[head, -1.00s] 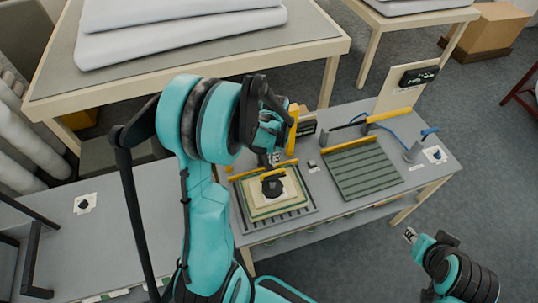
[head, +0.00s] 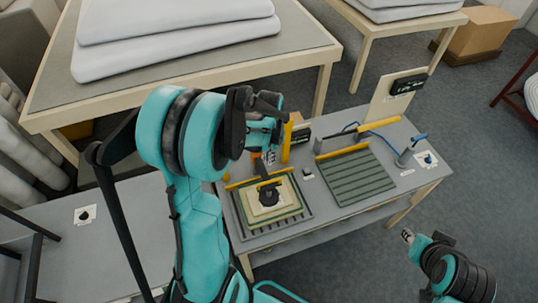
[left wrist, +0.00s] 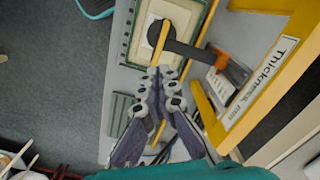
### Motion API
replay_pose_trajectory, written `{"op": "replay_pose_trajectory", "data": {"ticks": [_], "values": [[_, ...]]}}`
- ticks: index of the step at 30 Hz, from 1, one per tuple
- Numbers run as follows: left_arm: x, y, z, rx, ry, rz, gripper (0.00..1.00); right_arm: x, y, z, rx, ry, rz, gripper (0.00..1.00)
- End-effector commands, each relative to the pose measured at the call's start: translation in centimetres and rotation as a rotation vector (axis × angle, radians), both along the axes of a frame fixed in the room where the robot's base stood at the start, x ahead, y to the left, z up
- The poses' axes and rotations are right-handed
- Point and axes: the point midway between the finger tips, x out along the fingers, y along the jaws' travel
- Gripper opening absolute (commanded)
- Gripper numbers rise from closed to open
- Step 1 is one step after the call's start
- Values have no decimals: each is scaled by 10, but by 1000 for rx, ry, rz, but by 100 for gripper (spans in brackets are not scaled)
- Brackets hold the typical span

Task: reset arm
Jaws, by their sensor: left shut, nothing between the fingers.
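My left gripper (head: 267,158) is shut and empty, above the back of the small left tray in the head view. Its fingers also show closed together in the left wrist view (left wrist: 160,78). Below it, a black round knob or weight with a dark bar (head: 268,194) stands on a stack of pale square pads (head: 288,198). The knob shows again in the left wrist view (left wrist: 160,33), just beyond the fingertips. I cannot tell the exact gap. My right gripper (head: 408,236) hangs beyond the workbench's front right edge; its jaws are too small to read.
The workbench (head: 320,225) also holds a green slatted tray (head: 355,178), a yellow upright (head: 287,138), a blue-handled tool (head: 410,150) and an upright board (head: 392,98). A big table with grey wadding sheets (head: 180,35) stands behind.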

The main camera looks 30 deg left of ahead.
Motion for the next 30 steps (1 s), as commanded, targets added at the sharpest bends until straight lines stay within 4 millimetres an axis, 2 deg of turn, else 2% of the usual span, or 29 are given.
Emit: {"op": "replay_pose_trajectory", "data": {"ticks": [7,11,17,23,30], "values": [[0,0,-1,1,-1,0,0,0,0,-1,0,0,0,32],[-3,-6,-9,5,-25,6,0,0,0,-21,0,0,0,32],[-19,-30,-37,23,-140,38,0,0,0,-92,0,0,0,32],[-44,-56,-70,25,-279,79,0,0,0,-165,0,0,0,32],[-78,-83,-126,1,-448,126,0,0,0,-250,0,0,0,32]]}}
